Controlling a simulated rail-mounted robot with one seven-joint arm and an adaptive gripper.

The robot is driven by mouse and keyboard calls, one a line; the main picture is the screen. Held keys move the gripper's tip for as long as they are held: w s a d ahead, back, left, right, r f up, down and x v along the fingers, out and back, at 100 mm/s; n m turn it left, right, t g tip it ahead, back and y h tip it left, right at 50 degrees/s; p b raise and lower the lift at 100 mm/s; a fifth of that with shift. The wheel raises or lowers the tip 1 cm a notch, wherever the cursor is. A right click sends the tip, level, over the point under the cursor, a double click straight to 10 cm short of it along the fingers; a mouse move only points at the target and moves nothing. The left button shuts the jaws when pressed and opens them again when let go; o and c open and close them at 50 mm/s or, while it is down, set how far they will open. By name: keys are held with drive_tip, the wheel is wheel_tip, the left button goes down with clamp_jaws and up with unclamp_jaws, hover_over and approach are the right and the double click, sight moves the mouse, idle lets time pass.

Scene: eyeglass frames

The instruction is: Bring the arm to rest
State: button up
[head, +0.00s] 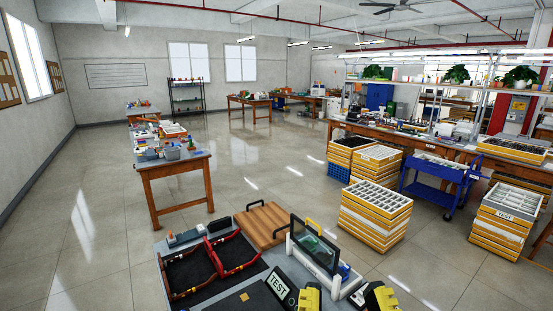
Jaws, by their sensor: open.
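My arm and my gripper do not show in the head view, so I cannot tell how they are posed. No eyeglass frames can be made out for certain. The nearest surface is a grey bench top (246,300) at the bottom of the view, cut off by the picture's lower edge.
Stacked yellow crates (375,228) and a blue cart (431,190) stand right. Floor between benches is clear.

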wheel_tip(320, 180, up, 27)
drive_tip(key=p, duration=2.4)
drive_tip(key=shift+p, duration=0.4)
drive_tip(key=shift+r, duration=0.1)
drive_tip(key=shift+d, duration=0.1)
